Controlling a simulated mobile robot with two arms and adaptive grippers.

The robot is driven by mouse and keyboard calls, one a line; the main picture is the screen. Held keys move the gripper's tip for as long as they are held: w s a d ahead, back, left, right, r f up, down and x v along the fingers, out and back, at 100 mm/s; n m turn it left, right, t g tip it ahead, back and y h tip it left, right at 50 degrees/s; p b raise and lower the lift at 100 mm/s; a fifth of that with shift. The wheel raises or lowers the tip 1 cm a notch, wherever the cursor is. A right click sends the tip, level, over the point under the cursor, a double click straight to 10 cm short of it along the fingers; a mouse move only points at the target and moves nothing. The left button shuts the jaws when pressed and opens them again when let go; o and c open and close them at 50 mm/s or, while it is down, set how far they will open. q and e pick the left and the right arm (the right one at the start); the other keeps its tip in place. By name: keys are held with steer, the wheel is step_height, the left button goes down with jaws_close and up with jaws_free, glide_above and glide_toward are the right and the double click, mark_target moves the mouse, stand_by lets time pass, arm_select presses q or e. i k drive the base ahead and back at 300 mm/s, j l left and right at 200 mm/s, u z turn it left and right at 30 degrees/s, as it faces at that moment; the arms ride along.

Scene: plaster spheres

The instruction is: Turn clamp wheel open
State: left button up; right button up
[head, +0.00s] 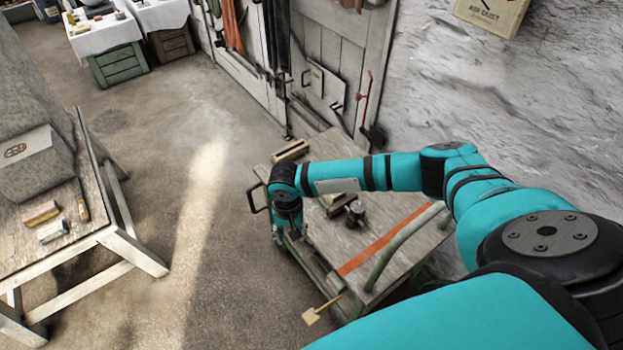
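My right arm reaches in from the right, and its wrist points down at the left end of a wooden-topped cart (392,272). My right gripper (284,238) is at the cart's left edge; its fingers are too small and dark to tell whether they are open or shut. I cannot make out a clamp wheel; it may be hidden behind my gripper or wrist. A small dark metal fitting (355,211) sits on the cart top, right of the gripper. My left gripper is not in view.
A yellow-tipped rod (316,311) sticks out in front. A wooden workbench (95,215) stands at left with blocks on it. The floor between is clear. A rough wall is close at right.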

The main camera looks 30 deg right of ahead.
mark_target(357, 208)
steer(key=l+u, duration=0.2)
steer(key=l, duration=0.35)
steer(key=k+l+u, duration=0.2)
steer(key=l, duration=0.35)
steer(key=l+u, duration=0.2)
steer(key=l, duration=0.35)
steer(key=k+l, duration=0.1)
steer(key=l, duration=0.45)
